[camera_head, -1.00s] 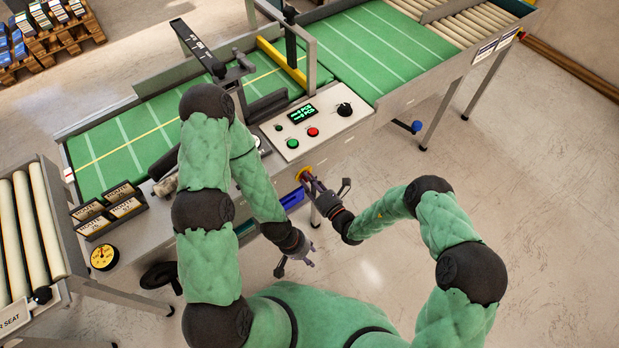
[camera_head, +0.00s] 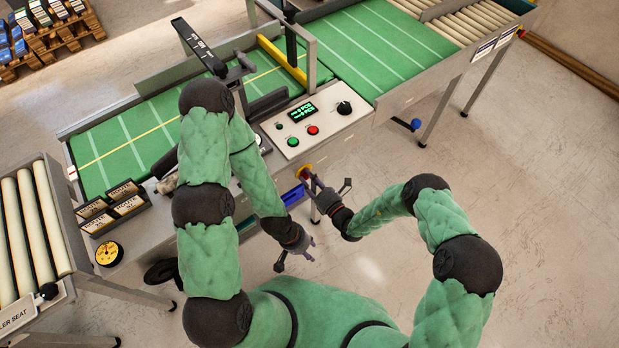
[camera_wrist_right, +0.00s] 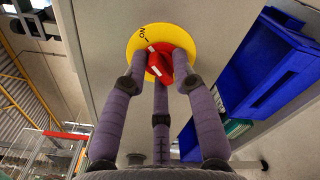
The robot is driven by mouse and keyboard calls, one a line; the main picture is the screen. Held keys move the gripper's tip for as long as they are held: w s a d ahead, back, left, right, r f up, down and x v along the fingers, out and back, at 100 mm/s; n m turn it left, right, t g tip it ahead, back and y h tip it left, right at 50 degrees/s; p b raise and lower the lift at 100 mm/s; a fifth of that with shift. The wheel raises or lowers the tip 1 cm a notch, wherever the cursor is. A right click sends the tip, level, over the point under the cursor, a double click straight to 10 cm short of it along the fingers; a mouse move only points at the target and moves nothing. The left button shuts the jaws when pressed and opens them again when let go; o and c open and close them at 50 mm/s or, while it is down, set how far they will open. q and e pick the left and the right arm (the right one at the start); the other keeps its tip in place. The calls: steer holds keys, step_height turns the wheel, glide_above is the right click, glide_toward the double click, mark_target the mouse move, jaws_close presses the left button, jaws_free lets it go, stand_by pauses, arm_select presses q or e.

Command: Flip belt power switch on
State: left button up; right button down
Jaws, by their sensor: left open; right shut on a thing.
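The power switch is a round yellow plate (camera_wrist_right: 133,44) with a red knob (camera_wrist_right: 160,68) and an "ON" mark near its edge. The plate (camera_head: 304,171) also shows in the head view, on the front panel of the conveyor. My right gripper (camera_wrist_right: 160,74) is shut on the red knob, its purple fingers around it and partly hiding it. It also shows in the head view (camera_head: 310,182). My left gripper (camera_head: 297,261) is open and empty, below and to the left of the switch, apart from the conveyor.
A blue bin (camera_wrist_right: 262,65) sits beside the switch. Above it, the control panel (camera_head: 325,112) has a lit display, green and red buttons and a black knob. The green belt (camera_head: 375,45) runs behind. A roller stand (camera_head: 40,235) is at left. Floor at right is clear.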

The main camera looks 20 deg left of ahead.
steer(key=shift+s+a+f, duration=0.15)
steer(key=shift+s, duration=0.25)
steer(key=c, duration=1.2)
jaws_free()
steer(key=shift+w, duration=0.1)
steer(key=v, duration=1.2)
